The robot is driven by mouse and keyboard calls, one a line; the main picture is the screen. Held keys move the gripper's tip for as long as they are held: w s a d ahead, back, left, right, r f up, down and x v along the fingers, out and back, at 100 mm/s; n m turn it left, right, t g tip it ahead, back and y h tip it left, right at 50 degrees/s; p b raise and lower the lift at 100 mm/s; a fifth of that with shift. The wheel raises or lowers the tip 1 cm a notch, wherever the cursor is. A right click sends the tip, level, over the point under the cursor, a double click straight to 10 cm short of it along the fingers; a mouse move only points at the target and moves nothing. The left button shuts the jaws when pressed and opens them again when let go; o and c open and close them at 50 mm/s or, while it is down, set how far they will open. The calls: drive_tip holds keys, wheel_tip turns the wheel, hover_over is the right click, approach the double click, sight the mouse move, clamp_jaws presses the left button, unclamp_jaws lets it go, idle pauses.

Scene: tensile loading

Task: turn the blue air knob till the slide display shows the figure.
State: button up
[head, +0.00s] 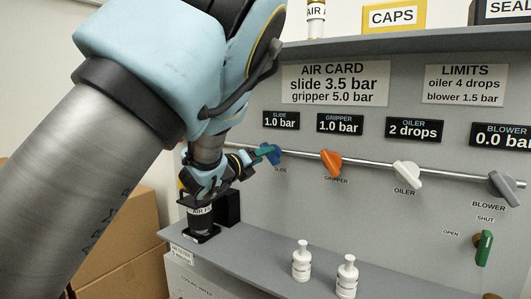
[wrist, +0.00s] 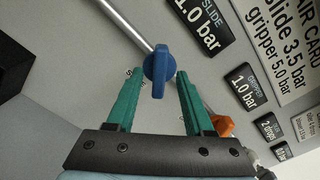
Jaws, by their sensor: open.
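The blue air knob (head: 270,154) sits on the pipe of the grey panel, at its left end, labelled SLIDE. In the wrist view the blue knob (wrist: 159,69) stands between the tips of my gripper's two green fingers (wrist: 153,72), with a gap on each side. My gripper is open, and in the head view its green tip (head: 263,149) is at the knob. The slide display (head: 281,120) reads 1.0 bar; it also shows in the wrist view (wrist: 200,24). The air card (head: 335,85) reads slide 3.5 bar and gripper 5.0 bar.
To the right on the pipe are an orange gripper knob (head: 331,162), a white oiler knob (head: 407,174) and a grey blower knob (head: 503,188). A green lever (head: 484,248) is below. Two white bottles (head: 301,261) stand on the shelf. A dark holder (head: 201,222) is below my gripper.

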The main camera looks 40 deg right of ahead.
drive_tip(key=shift+x, duration=1.15)
clamp_jaws()
